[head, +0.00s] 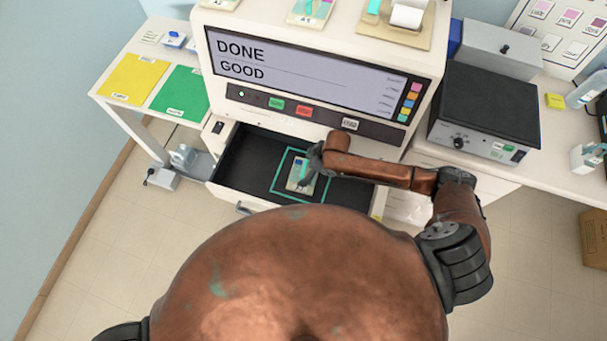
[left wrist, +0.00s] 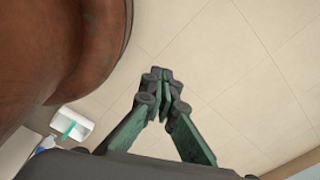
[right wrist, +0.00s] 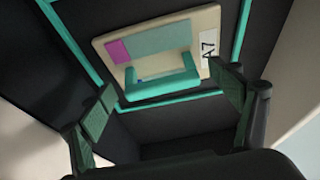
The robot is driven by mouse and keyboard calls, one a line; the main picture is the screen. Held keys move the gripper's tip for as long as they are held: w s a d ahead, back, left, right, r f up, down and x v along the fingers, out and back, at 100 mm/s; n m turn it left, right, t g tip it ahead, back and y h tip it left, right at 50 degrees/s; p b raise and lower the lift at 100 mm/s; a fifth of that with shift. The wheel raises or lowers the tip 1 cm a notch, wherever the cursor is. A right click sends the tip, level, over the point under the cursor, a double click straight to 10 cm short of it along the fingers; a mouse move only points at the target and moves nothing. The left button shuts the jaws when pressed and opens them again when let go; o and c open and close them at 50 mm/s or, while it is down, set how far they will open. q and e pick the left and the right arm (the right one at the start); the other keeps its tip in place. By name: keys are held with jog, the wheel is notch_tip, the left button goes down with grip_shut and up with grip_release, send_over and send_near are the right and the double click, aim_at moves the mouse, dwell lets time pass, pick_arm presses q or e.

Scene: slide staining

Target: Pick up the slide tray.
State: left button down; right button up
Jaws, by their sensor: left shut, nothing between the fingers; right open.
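The slide tray (head: 294,184) is a small cream plate with a teal handle, lying in the open black drawer inside a teal outline. In the right wrist view the tray (right wrist: 205,25) shows a magenta patch, a teal area and a label "A7". My right gripper (head: 311,168) is over the tray; in its wrist view the fingers (right wrist: 165,105) are spread wide with the teal handle (right wrist: 162,84) ahead between them, not visibly touched. My left gripper (left wrist: 160,90) is shut and empty above the floor, and is not seen in the head view.
The drawer (head: 240,165) juts out from a white machine whose screen (head: 310,75) reads "DONE GOOD". The machine front stands close behind my right arm. A side table with yellow (head: 134,79) and green (head: 180,93) mats is at left; a black-topped device (head: 488,105) is at right.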

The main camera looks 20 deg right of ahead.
jog(key=shift+w+a+f, duration=0.15)
jog(key=shift+a+f, duration=0.1)
jog(key=shift+f, duration=0.45)
jog(key=shift+a, duration=0.1)
jog(key=c, duration=0.7)
pick_arm(q)
jog(key=shift+w, duration=0.45)
pick_arm(e)
jog(key=c, duration=0.7)
